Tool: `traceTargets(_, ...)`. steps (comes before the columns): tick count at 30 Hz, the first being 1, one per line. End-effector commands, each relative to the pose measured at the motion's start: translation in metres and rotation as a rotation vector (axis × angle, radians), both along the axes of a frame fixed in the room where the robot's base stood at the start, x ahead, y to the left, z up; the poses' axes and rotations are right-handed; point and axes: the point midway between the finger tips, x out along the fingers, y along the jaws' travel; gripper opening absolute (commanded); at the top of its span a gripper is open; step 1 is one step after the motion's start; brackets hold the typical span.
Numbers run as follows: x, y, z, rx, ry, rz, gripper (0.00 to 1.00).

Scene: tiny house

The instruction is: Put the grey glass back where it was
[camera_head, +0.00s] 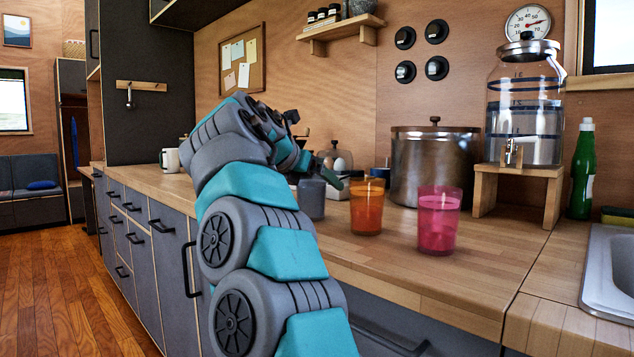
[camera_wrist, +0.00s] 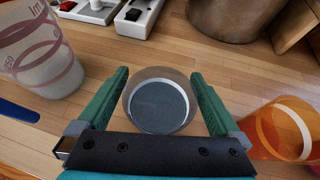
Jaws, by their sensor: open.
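The grey glass (camera_head: 312,198) stands upright on the wooden counter, left of the orange glass (camera_head: 366,206) and partly hidden by my arm. In the wrist view the grey glass (camera_wrist: 160,105) is seen from above, between the two green fingers of my gripper (camera_wrist: 160,74). The fingers are open, one on each side, with a small gap to the glass. The orange glass also shows at the right of the wrist view (camera_wrist: 268,130). A pink glass (camera_head: 438,220) stands further right in the head view.
A large steel pot (camera_head: 425,165) stands behind the glasses. A water dispenser (camera_head: 523,110) on a wooden stand and a green bottle (camera_head: 583,170) are at the right. A clear measuring cup (camera_wrist: 40,55) is close on the left in the wrist view. The front counter is clear.

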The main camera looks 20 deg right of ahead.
Motion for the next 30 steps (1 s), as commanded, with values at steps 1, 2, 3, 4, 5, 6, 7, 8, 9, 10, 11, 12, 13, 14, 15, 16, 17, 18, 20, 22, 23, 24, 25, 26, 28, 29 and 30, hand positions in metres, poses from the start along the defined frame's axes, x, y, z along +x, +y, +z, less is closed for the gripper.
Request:
traceTargets(1,0.0,0.0,0.0,0.0,0.0,0.0,1.0)
traceTargets(2,0.0,0.0,0.0,0.0,0.0,0.0,1.0)
traceTargets(3,0.0,0.0,0.0,0.0,0.0,0.0,1.0)
traceTargets(4,0.0,0.0,0.001,0.0,-0.001,0.0,1.0)
traceTargets(5,0.0,0.0,0.001,0.0,-0.001,0.0,1.0)
traceTargets(6,0.0,0.0,0.001,0.0,-0.001,0.0,1.0)
traceTargets(7,0.0,0.0,0.002,0.001,-0.001,-0.001,1.0)
traceTargets(8,-0.001,0.0,0.002,0.001,-0.001,-0.001,1.0)
traceTargets(9,-0.001,0.0,0.002,0.001,-0.001,-0.002,1.0)
traceTargets(10,-0.001,0.0,0.002,0.002,0.0,-0.002,1.0)
traceTargets(11,-0.001,0.0,0.003,0.001,0.0,-0.001,1.0)
traceTargets(12,-0.001,0.0,0.003,0.001,0.001,-0.001,1.0)
traceTargets(13,-0.001,0.0,0.003,0.001,0.001,-0.001,1.0)
traceTargets(14,-0.001,0.0,0.004,0.002,0.001,-0.002,1.0)
traceTargets(15,-0.004,0.002,0.007,0.0,0.002,-0.001,1.0)
traceTargets(16,-0.005,0.004,0.008,0.001,0.003,-0.001,1.0)
traceTargets(17,-0.006,0.006,0.01,0.0,0.002,-0.001,1.0)
traceTargets(18,-0.008,0.009,0.011,0.0,0.001,-0.002,1.0)
traceTargets(20,-0.011,0.012,0.014,0.0,0.001,-0.002,1.0)
traceTargets(22,-0.014,0.017,0.017,-0.001,0.002,-0.002,1.0)
traceTargets(23,-0.015,0.019,0.019,-0.001,0.002,-0.002,1.0)
traceTargets(24,-0.018,0.024,0.022,-0.002,0.001,-0.001,1.0)
traceTargets(25,-0.02,0.027,0.024,-0.002,0.002,-0.001,1.0)
traceTargets(26,-0.022,0.03,0.026,-0.004,0.002,0.0,1.0)
traceTargets(28,-0.028,0.038,0.033,-0.003,0.0,-0.001,1.0)
traceTargets(29,-0.031,0.042,0.036,-0.002,0.0,-0.002,1.0)
traceTargets(30,-0.035,0.047,0.04,-0.002,-0.001,-0.002,1.0)
